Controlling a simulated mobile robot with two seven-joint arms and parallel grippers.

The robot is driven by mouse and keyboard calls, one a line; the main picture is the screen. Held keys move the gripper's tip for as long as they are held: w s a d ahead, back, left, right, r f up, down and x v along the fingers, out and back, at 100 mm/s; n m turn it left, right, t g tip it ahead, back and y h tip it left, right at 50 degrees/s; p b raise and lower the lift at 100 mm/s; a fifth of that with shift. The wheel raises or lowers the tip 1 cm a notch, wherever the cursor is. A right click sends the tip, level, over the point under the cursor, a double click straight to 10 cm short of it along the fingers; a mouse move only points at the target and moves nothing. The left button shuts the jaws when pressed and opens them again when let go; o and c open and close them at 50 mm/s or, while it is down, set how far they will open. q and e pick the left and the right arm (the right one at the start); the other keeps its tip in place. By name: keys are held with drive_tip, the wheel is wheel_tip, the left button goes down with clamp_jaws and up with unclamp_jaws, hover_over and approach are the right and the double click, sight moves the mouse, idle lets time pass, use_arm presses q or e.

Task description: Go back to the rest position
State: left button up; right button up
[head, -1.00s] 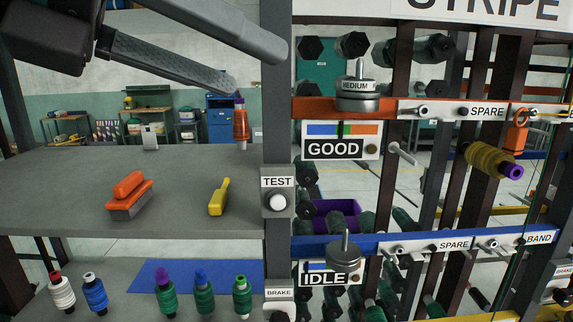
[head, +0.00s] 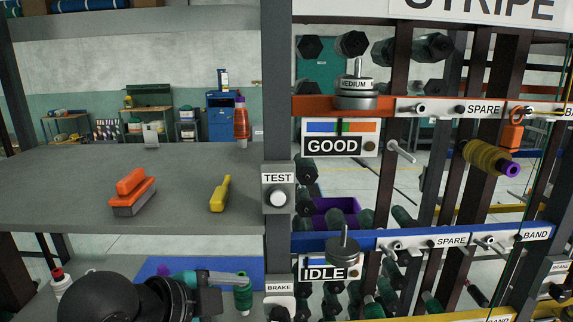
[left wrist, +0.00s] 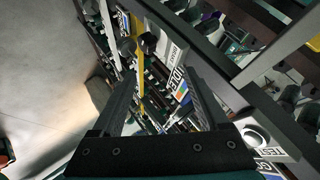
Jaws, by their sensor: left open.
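My left arm crosses the bottom left of the head view, low in front of the lower shelf. My left gripper (left wrist: 160,75) shows in the left wrist view with its two dark fingers apart and nothing between them. My right gripper is in neither view.
The rack post with the white TEST button (head: 278,197) stands to the right. Weights sit by the GOOD (head: 332,146) and IDLE (head: 323,275) signs.

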use_arm(q)
drive_tip(key=s+a+f+n+g+y, duration=0.2)
drive_tip(key=s+a+f+n+y, duration=0.15)
drive_tip(key=s+f+n, duration=0.55)
drive_tip(key=s+a+f+n+g+y, duration=0.25)
drive_tip(key=s+a+f+n, duration=0.3)
drive_tip(key=s+f, duration=0.5)
wheel_tip(320, 180, down, 31)
drive_tip(key=s+g+b, duration=0.1)
drive_tip(key=s+b, duration=0.1)
drive_tip(key=b, duration=0.6)
drive_tip(key=s+a+f+b, duration=0.1)
drive_tip(key=s+f+b, duration=0.3)
drive_tip(key=s+f, duration=0.3)
drive_tip(key=s+a+f+g+b, duration=0.1)
drive_tip(key=s+f+b, duration=0.3)
drive_tip(key=s+f, duration=0.4)
drive_tip(key=shift+s+a+f+n+b, duration=0.25)
drive_tip(key=shift+f+n+b, duration=0.15)
drive_tip(key=shift+f, duration=3.5)
drive_tip(key=shift+g, duration=0.25)
